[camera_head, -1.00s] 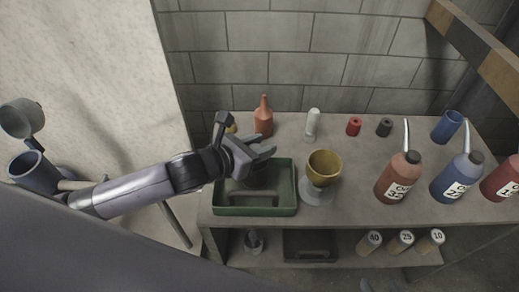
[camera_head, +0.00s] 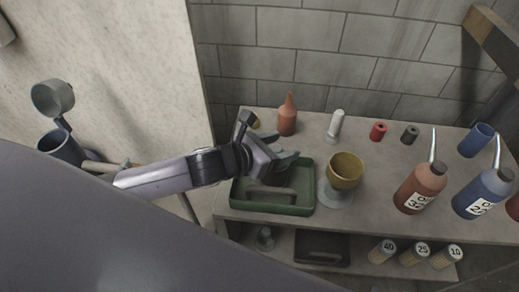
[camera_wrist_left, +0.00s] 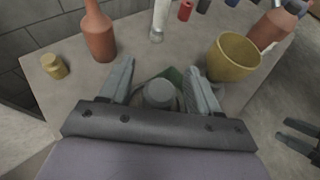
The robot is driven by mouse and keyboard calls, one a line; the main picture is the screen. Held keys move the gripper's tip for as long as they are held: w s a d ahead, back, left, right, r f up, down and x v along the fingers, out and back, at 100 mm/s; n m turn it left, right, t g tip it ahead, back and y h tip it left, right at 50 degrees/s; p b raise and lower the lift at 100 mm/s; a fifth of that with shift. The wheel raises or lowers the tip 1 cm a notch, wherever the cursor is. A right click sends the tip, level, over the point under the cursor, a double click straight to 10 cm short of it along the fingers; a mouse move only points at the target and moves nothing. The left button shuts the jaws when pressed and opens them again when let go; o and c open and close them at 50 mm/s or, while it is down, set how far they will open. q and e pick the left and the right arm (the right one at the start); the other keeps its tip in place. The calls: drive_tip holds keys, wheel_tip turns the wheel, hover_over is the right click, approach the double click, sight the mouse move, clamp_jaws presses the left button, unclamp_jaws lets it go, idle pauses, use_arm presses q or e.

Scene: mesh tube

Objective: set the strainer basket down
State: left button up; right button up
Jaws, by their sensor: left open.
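My left gripper (camera_head: 287,160) is open over the green tray (camera_head: 262,210), with its fingers pointing down and apart. In the left wrist view, a grey round piece with a raised knob (camera_wrist_left: 160,93) sits between the fingers (camera_wrist_left: 160,80), with visible gaps on both sides. It appears to be the strainer basket, low in the tray. In the head view a dark rounded shape (camera_head: 280,178) shows under the fingers, partly hidden by the gripper. Two dark prongs (camera_wrist_left: 298,140) at the right edge of the wrist view may be my right gripper; their opening is unclear.
A yellow cup (camera_head: 345,168) on a clear stand is just right of the tray. An orange bottle (camera_head: 287,117) and a white-capped tube (camera_head: 335,125) stand behind. Labelled bottles (camera_head: 420,187) stand at the right. Open bench lies between the cup and them.

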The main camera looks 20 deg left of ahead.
use_arm(q)
drive_tip(key=v, duration=1.1)
drive_tip(key=shift+s+a, duration=0.15)
